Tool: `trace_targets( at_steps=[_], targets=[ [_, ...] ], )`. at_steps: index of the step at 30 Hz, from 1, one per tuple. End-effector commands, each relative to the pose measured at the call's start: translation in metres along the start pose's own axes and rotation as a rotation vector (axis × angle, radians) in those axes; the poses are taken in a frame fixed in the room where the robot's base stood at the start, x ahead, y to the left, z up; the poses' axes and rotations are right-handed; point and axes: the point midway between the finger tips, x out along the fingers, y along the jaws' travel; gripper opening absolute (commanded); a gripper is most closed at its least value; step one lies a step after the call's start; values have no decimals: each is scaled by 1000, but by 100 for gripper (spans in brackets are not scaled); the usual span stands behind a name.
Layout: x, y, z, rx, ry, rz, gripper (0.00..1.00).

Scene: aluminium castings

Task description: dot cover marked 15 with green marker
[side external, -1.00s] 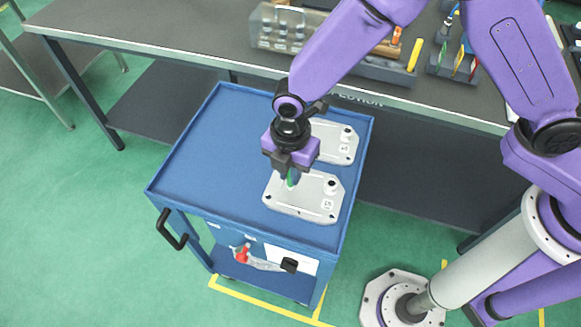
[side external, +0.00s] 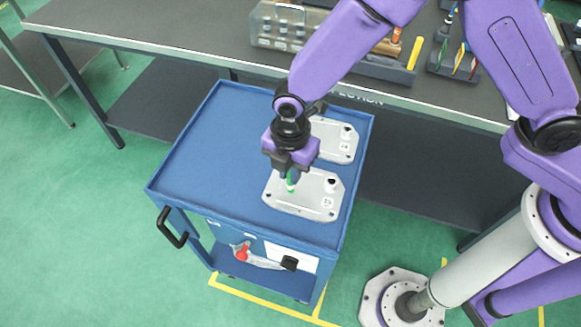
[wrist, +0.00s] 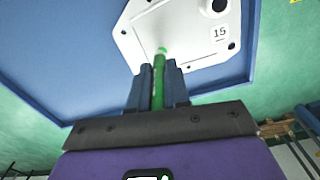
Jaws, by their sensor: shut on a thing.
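The cover marked 15 is a pale grey plate (side external: 290,204) lying flat on the front part of the blue cart top. In the wrist view, the same cover (wrist: 190,35) shows its 15 label, a dark round hole and small corner holes. My gripper (side external: 289,174) is shut on the green marker (side external: 290,183) and holds it tip down over the cover's left half. In the wrist view, the marker (wrist: 159,80) stands between the two fingers with its green end over the cover. I cannot tell whether the tip touches the surface.
A second pale cover (side external: 340,148) lies behind on the blue cart (side external: 205,150), whose left half is clear. The grey bench (side external: 190,40) behind carries a clear-fronted box (side external: 282,28) and a dark holder with coloured pens (side external: 452,62).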

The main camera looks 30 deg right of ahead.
Motion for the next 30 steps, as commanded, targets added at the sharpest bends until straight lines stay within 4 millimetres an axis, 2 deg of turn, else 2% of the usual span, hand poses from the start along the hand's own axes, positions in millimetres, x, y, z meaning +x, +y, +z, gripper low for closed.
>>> trace_targets(
  at_steps=[14, 30],
  targets=[
    [2, -1, 0, 0, -1, -2, 0],
    [-34, 0, 0, 0, 0, 1, 0]
  ],
)
